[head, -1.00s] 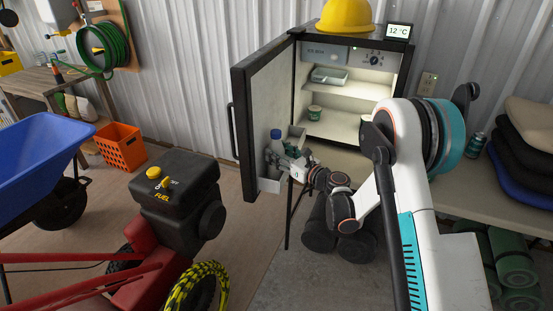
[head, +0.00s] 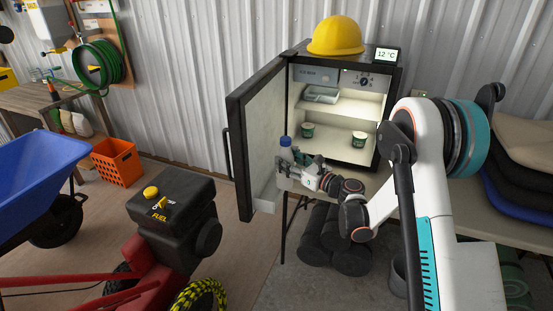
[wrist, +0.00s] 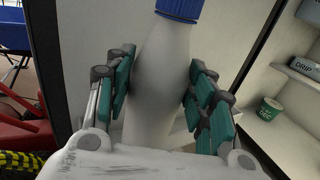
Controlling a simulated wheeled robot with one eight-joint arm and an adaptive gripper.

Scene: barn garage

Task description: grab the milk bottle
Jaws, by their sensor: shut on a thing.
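The milk bottle (head: 285,155) is white with a blue cap and stands close to the inner side of the open fridge door (head: 253,135). In the wrist view the bottle (wrist: 160,75) is large and central, tilted slightly, with its cap cut off by the top edge. My gripper (head: 291,167) is shut on the bottle. In the wrist view its two green-padded fingers (wrist: 160,92) lie on either side of the bottle's body. The bottle's lower part is hidden by my gripper in the head view.
The fridge (head: 345,104) holds a tray (head: 321,94) on the upper shelf and two small tubs (head: 308,130) (head: 359,138) below. A yellow helmet (head: 338,36) sits on top. A black fuel-tank machine (head: 172,215) stands left, before an orange crate (head: 117,161).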

